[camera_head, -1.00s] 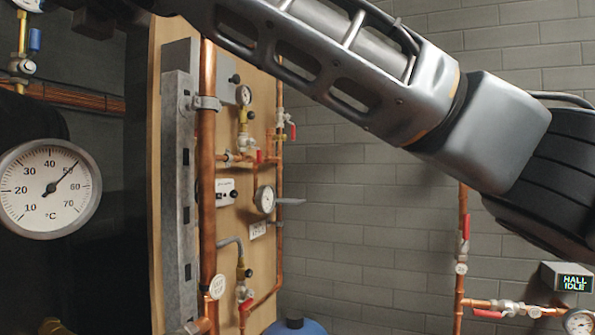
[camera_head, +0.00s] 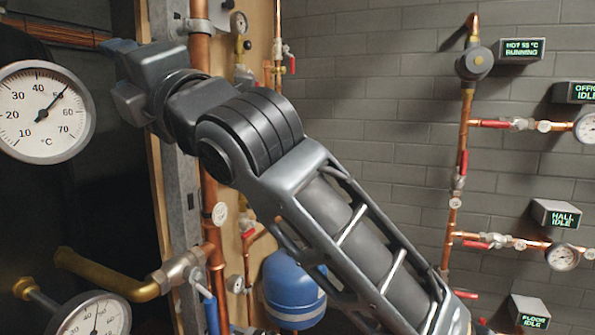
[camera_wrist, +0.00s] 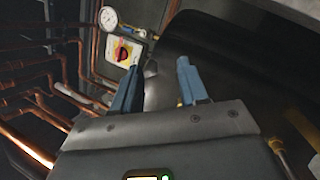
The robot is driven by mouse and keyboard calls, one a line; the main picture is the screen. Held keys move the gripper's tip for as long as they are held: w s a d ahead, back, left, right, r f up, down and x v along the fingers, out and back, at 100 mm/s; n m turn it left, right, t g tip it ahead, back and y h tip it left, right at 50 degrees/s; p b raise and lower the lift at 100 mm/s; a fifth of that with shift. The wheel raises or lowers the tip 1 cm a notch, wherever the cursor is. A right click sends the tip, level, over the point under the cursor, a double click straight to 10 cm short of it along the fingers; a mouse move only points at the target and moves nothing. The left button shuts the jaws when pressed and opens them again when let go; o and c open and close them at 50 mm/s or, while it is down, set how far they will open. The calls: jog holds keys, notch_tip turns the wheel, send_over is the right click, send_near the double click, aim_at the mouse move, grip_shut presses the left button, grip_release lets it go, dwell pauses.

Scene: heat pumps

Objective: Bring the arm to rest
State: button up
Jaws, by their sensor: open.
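My arm crosses the middle of the head view from the lower right up to the upper left. My gripper (camera_head: 122,62) is at the arm's upper left end, in front of the metal post and near the large thermometer. In the wrist view my gripper (camera_wrist: 158,80) shows two blue fingers set apart with nothing between them. Beyond the fingers is a dark rounded surface (camera_wrist: 230,65). Whether the fingers touch anything cannot be told.
A large thermometer (camera_head: 44,112) is at the left and another gauge (camera_head: 92,318) is below it. A blue vessel (camera_head: 294,288) stands behind my arm. Copper pipes (camera_head: 462,150) with red-handled valves and small displays (camera_head: 557,214) line the right wall. A red-and-yellow switch (camera_wrist: 123,52) shows in the wrist view.

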jog(key=s+d+f+m+t+h, duration=0.35)
jog(key=d+f+m, duration=0.45)
jog(key=f, duration=0.3)
jog(key=s+d+f+m+t+h, duration=0.2)
jog(key=s+d+f+m+h, duration=0.15)
jog(key=d+f+m, duration=0.65)
jog(key=s+d+f+m+t+h, duration=0.4)
jog(key=f+m, duration=0.3)
jog(key=f, duration=0.6)
jog(key=s+d+f+m+g+h, duration=0.45)
jog(key=s+d+f+m, duration=0.25)
jog(key=s+d+f, duration=0.45)
jog(key=s+d+m+g+h, duration=0.1)
jog(key=s+d, duration=0.3)
jog(key=s, duration=0.5)
jog(key=s+d+r+m+h, duration=0.1)
jog(key=s+d, duration=0.3)
jog(key=s, duration=0.6)
jog(key=shift+s+d+r+m+g+h, duration=0.25)
jog(key=shift+m+g+h, duration=0.15)
jog(key=shift+h, duration=0.15)
jog(key=shift+a, duration=0.15)
